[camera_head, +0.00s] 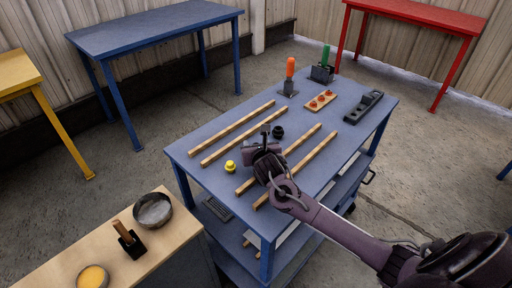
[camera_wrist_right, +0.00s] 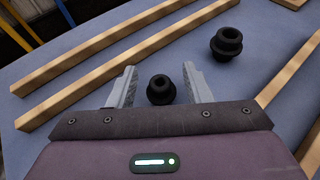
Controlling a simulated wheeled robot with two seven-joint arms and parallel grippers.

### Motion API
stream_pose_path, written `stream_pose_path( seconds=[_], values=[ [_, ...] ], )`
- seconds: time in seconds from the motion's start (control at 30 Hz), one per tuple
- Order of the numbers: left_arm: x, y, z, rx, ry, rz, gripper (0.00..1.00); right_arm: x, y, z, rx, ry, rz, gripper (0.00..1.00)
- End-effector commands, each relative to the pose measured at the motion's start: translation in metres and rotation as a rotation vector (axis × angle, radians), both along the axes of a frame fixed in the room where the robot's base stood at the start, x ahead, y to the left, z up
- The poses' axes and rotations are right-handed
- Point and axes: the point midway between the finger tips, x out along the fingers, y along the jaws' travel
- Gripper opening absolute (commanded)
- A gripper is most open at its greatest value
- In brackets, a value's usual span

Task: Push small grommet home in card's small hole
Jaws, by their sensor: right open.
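My right gripper (camera_head: 265,138) is over the blue cart top, and it also shows in the right wrist view (camera_wrist_right: 160,75). It is open, with one finger on each side of a small black grommet (camera_wrist_right: 161,89). I cannot tell whether the fingers touch it. A larger black flanged grommet (camera_wrist_right: 227,43) stands apart, up and to the right in the wrist view; it shows in the head view (camera_head: 278,132) just beyond the gripper. I cannot make out a card with a small hole. My left gripper is not in view.
Wooden strips (camera_head: 231,121) lie in pairs on the cart top (camera_head: 205,142). A yellow-topped piece (camera_head: 230,167) stands left of the gripper. Farther back are an orange-handled tool (camera_head: 290,70), a board with red parts (camera_head: 320,100), a black tray (camera_head: 363,107) and a green-handled tool (camera_head: 325,57).

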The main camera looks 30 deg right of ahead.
Motion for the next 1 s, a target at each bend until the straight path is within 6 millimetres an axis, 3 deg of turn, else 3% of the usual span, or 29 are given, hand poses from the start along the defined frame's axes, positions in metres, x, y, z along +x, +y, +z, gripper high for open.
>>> stream_pose_path(
  seconds=[0.1, 0.27, 0.63, 1.0],
  values=[
    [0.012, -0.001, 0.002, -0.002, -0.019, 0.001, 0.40, 0.003, -0.001, -0.002, -0.001, 0.000, 0.001, 0.45],
    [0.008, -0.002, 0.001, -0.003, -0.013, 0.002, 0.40, 0.003, -0.001, -0.002, -0.001, 0.000, 0.001, 0.45],
    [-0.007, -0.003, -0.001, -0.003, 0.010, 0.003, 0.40, 0.003, -0.001, -0.002, 0.001, 0.001, 0.001, 0.00],
    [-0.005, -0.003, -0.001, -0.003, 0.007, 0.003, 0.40, 0.003, -0.001, 0.003, 0.000, 0.000, 0.001, 0.00]
  ],
)
